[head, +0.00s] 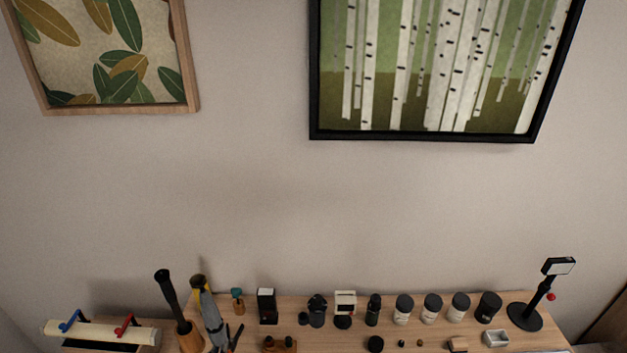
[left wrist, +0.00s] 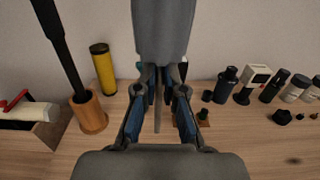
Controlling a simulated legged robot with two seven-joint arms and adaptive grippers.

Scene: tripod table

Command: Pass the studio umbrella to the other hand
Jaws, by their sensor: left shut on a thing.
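The studio umbrella (head: 209,312) looks like a grey, folded, upright bundle at the lower left of the head view. In the left wrist view, its grey body (left wrist: 163,30) fills the top middle, and a thin shaft shows below it between the fingers. My left gripper (left wrist: 159,80) has dark fingers with blue sides and is shut on the umbrella. In the head view, my left gripper (head: 226,341) shows only in part at the bottom edge. My right gripper is not in view.
A wooden holder (left wrist: 88,112) with a tall black rod and a yellow cylinder (left wrist: 103,70) stand close left of the umbrella. A cream roll (head: 100,332) lies far left. Several small items line the table (head: 330,346), with a black stand (head: 525,316) at right. Framed pictures hang above.

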